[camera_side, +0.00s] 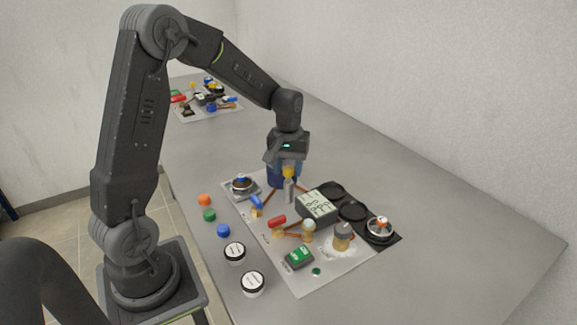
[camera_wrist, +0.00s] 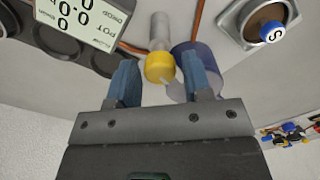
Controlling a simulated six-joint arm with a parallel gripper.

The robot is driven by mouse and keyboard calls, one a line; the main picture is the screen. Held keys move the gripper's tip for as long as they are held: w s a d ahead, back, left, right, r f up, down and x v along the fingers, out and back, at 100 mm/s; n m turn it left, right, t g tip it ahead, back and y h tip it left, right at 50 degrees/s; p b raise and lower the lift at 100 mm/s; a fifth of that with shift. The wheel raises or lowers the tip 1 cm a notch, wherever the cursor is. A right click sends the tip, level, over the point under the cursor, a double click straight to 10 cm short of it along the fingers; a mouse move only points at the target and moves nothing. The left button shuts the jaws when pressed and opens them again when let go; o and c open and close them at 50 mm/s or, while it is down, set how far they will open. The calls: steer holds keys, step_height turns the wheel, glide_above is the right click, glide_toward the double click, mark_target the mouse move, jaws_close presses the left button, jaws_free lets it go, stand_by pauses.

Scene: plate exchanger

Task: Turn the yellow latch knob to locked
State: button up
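The yellow latch knob (camera_wrist: 160,67) sits on a grey cylindrical stem in the wrist view. A small pale mark shows on its near edge. It also shows in the side view (camera_side: 288,171), on top of an upright grey post, under my wrist. My gripper (camera_wrist: 163,70) is open, with one blue finger on each side of the knob. Gaps show between the knob and both fingers, so neither appears to touch it. In the side view my gripper (camera_side: 286,168) points down over the post, and its fingers are partly hidden. I cannot read the knob's lock position.
A dark blue cylinder (camera_wrist: 192,62) stands close to the knob, near one finger. Copper pipes run along the board. A meter with a display (camera_side: 316,205), a round gauge (camera_side: 241,186) and a red-handled valve (camera_side: 277,221) are nearby. Loose caps (camera_side: 209,215) lie at the board's left.

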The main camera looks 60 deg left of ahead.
mark_target(289, 168)
steer(key=shift+o, duration=1)
step_height(289, 168, up, 14)
steer(key=s+d+m+t, duration=0.5)
steer(key=s+d+m, duration=0.4)
steer(key=s+d, duration=0.7)
steer(key=shift+s+t, duration=0.3)
steer(key=shift+s, duration=0.9)
